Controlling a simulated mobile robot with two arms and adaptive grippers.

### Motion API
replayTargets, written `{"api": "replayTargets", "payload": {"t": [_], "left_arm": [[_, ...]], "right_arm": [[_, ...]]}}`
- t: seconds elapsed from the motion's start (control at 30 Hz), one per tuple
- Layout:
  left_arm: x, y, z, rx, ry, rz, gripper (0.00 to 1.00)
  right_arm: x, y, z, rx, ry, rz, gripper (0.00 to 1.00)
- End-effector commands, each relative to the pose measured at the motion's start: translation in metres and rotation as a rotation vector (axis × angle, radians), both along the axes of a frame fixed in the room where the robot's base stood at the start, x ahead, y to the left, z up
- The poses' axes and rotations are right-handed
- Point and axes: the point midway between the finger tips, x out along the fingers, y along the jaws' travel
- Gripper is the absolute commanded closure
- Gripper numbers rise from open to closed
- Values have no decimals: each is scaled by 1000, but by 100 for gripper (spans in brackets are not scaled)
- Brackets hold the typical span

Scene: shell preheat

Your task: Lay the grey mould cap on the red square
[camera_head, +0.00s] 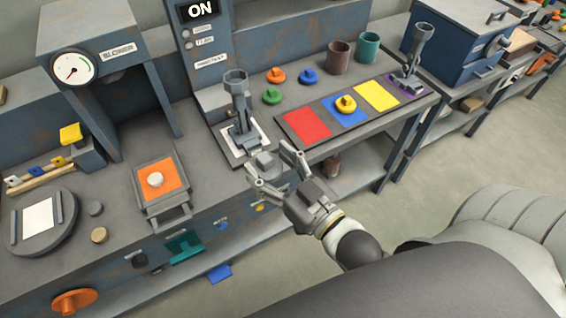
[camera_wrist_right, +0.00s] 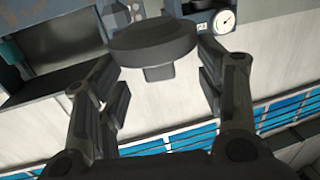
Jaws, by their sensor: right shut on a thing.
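The grey mould cap (camera_head: 265,163) is a round disc with a small knob. It sits between the fingertips of my right gripper (camera_head: 268,165), which is shut on it. In the right wrist view the cap (camera_wrist_right: 152,42) shows dark, its knob towards the palm, between the fingers of the right gripper (camera_wrist_right: 165,92). The cap is near the bench's front edge, left of and nearer than the red square (camera_head: 307,124). The red square is bare and lies at the left end of a dark strip with blue and yellow squares. My left gripper is not in view.
A grey stand with a cup-shaped top (camera_head: 238,105) rises just behind the cap. Orange (camera_head: 275,75), blue (camera_head: 309,75) and green (camera_head: 271,96) caps lie behind the strip. The yellow square (camera_head: 376,95) is bare.

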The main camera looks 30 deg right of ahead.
Motion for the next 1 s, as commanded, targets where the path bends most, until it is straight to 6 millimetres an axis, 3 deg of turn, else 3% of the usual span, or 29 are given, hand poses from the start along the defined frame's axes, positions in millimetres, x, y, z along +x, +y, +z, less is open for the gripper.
{"api": "replayTargets", "payload": {"t": [1.0], "left_arm": [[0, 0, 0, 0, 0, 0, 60]], "right_arm": [[42, 88, 27, -5, -2, 573, 60]]}}
